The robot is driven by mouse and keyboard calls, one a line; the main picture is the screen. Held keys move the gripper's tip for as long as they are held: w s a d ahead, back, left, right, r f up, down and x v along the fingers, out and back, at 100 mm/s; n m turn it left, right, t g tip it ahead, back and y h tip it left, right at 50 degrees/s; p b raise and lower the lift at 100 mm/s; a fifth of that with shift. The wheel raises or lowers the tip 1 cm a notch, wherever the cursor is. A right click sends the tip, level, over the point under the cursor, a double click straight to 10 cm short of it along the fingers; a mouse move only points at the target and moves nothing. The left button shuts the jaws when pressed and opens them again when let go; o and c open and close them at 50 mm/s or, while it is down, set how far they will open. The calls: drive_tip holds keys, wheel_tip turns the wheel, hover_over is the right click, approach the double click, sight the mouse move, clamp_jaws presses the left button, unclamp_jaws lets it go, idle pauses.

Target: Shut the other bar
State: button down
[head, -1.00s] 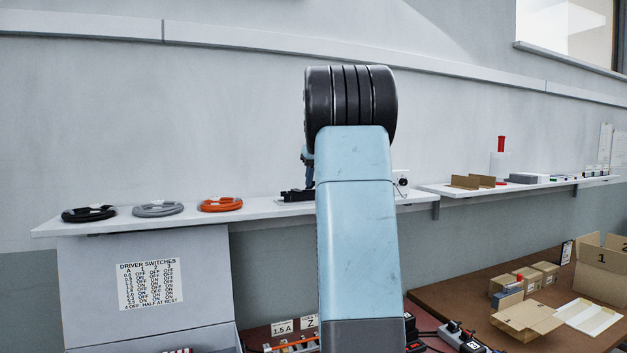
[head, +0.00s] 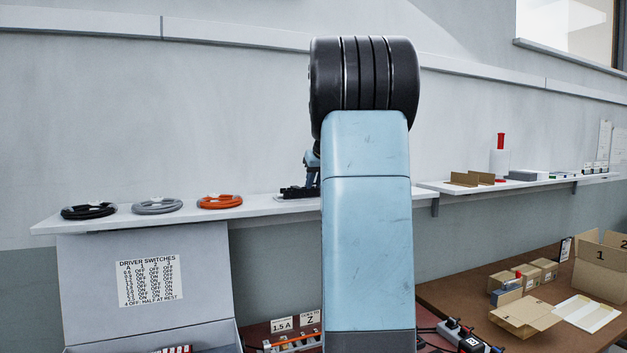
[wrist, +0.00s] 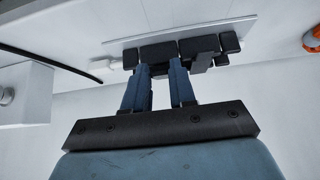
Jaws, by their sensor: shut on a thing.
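A black fixture made of several dark blocks (head: 297,193) sits on the white wall shelf, left of my arm in the head view. In the wrist view the dark blocks (wrist: 230,42) stand in a row against a pale strip. My gripper (wrist: 160,70) reaches to this row, its two blue fingers a little apart with their tips at the blocks. It is shut on a dark part of the fixture; the tips themselves are hard to make out. In the head view my gripper (head: 312,160) shows only partly behind my arm. I cannot tell which part is the bar, or its position.
Black, grey and orange coils (head: 219,201) lie on the left of the shelf (head: 255,207). A switch chart (head: 150,280) hangs below. A brown table (head: 455,297) with cartons stands at lower right. In the wrist view a white box (wrist: 25,95) is at left.

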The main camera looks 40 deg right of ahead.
drive_tip(key=shift+a+f, duration=0.1)
drive_tip(key=c, duration=0.9)
unclamp_jaws()
drive_tip(key=v, duration=1.3)
drive_tip(key=shift+s+r, duration=0.25)
drive_tip(key=shift+r, duration=0.1)
drive_tip(key=shift+s, duration=0.1)
